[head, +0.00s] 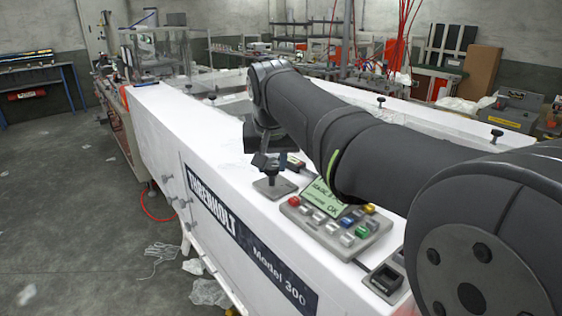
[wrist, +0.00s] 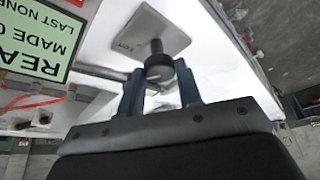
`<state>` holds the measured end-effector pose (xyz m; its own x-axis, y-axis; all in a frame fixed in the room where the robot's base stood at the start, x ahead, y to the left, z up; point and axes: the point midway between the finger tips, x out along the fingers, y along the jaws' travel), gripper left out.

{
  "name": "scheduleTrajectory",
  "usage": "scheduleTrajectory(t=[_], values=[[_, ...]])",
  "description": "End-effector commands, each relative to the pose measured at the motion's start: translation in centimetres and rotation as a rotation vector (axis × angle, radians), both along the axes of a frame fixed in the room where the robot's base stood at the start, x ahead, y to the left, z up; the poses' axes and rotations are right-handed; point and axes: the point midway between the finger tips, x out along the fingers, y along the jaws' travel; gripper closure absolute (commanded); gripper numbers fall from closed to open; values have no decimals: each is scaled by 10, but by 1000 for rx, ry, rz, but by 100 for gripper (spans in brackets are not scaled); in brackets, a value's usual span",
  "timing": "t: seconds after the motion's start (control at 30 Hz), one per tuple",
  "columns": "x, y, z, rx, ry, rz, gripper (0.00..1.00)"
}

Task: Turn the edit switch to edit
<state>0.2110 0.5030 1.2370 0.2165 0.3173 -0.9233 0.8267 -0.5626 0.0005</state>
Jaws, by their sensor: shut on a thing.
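The edit switch is a dark knob on a stem (wrist: 158,66) rising from a square grey plate (wrist: 155,32). Small lettering that looks like EDIT shows on the plate. In the head view the plate (head: 271,190) lies on the white machine top, left of the button panel. My gripper (wrist: 161,88) is at the knob, with one blue finger on each side, shut on it. In the head view the gripper is partly hidden by my arm. I cannot tell which position the switch points to.
The button panel (head: 335,228) with a green display (head: 322,197) and coloured buttons sits right of the switch, under my arm. A black rocker switch in a grey frame (head: 386,279) lies nearer the front. A small dark box (head: 296,164) stands just behind the switch.

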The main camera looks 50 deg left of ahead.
Motion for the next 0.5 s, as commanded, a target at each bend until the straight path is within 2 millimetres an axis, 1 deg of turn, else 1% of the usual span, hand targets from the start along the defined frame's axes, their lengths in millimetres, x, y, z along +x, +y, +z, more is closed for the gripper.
scheduleTrajectory(t=[0.2,0.5], values=[[-1,1,-1,-3,1,-118,91],[-1,1,-1,-2,2,-195,91]])
